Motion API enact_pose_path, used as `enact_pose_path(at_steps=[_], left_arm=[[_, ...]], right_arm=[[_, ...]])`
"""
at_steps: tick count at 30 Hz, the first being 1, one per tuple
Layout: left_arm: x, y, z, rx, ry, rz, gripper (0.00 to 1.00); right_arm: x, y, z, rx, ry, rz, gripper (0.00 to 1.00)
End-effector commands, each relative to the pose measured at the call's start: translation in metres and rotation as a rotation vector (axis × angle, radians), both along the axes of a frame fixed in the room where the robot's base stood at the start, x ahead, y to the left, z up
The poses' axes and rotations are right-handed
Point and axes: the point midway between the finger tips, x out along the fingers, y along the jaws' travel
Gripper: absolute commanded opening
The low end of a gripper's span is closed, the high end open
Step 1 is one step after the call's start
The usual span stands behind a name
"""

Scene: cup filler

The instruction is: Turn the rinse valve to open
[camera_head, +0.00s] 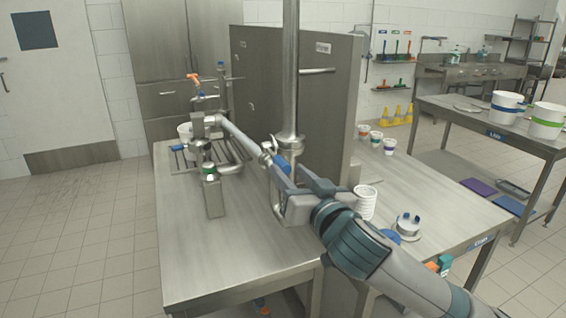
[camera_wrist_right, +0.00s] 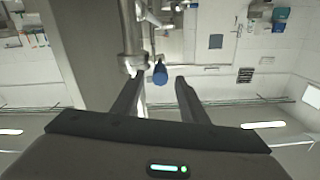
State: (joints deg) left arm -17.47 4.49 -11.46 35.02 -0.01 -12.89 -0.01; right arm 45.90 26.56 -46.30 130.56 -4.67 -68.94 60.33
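A blue valve handle (camera_head: 283,163) sits at the near end of a steel pipe beside the upright column. It also shows in the right wrist view (camera_wrist_right: 160,73), ahead of and between the fingertips. My right gripper (camera_head: 291,174) is open around or just short of this handle; its fingers (camera_wrist_right: 158,88) are apart, and I see no clear contact. Other handles on the filler are an orange one (camera_head: 194,77) on top and a blue one (camera_head: 177,148) at its left. No label shows which is the rinse valve. My left gripper is out of view.
The filler stands on a steel table (camera_head: 240,255) with bare room in front. A tall steel panel (camera_head: 325,95) rises behind the column. A stack of white cups (camera_head: 365,203) and a small lidded pot (camera_head: 407,226) stand near my right arm.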

Motion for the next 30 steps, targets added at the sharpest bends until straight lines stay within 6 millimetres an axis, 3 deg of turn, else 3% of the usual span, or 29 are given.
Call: enact_pose_path(at_steps=[3, 9, 22, 27, 30], left_arm=[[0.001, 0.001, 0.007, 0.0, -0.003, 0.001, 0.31], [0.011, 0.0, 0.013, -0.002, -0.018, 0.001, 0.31], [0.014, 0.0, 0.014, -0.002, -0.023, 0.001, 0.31], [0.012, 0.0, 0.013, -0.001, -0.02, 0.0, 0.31], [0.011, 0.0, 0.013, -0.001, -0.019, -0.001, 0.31]], right_arm=[[0.019, 0.005, 0.002, -0.001, 0.0, -0.003, 0.39], [0.037, 0.012, 0.001, 0.0, 0.0, 0.0, 0.39], [0.043, 0.014, 0.0, 0.0, 0.0, 0.0, 0.39], [0.043, 0.014, 0.0, 0.0, 0.0, 0.0, 0.0], [0.043, 0.014, 0.0, 0.0, 0.0, 0.0, 0.0]])
